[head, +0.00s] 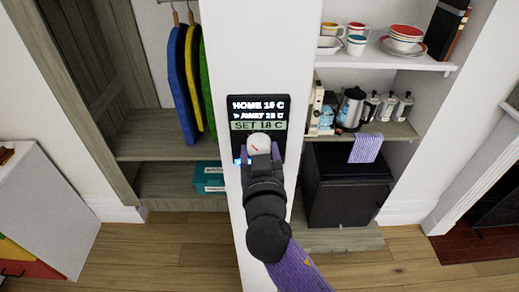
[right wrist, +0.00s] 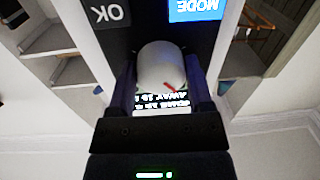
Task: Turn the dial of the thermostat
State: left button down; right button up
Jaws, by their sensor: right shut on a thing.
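The thermostat (head: 281,103) is a black panel on the white wall post. Its display reads HOME 16 C, an AWAY line that is hard to read, and a highlighted SET 18 C. Its white dial (head: 259,142) has a red mark and sits below the text. My right gripper (head: 259,153) is shut on the dial, with one finger on each side. In the right wrist view the dial (right wrist: 161,68) is between the fingers (right wrist: 161,92), near blue MODE (right wrist: 197,9) and dark OK (right wrist: 108,13) buttons. My left gripper is not in view.
An open wardrobe with hanging clothes (head: 180,75) and a teal box (head: 209,177) is left of the post. Shelves with crockery (head: 403,38), a kettle (head: 351,108) and a black cabinet (head: 346,187) are on the right. A white cabinet (head: 48,205) stands at far left.

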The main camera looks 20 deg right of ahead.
jog(key=n+p, duration=0.2)
jog(key=n, duration=0.4)
jog(key=shift+r, duration=0.15)
jog(key=n+p, duration=0.1)
jog(key=n, duration=0.1)
jog(key=n+p, duration=0.1)
jog(key=n, duration=0.1)
jog(key=shift+d+n+g+h, duration=0.1)
jog(key=shift+n+g+h, duration=0.2)
jog(key=shift+n, duration=0.1)
jog(key=o, duration=1.3)
jog(key=shift+c, duration=0.2)
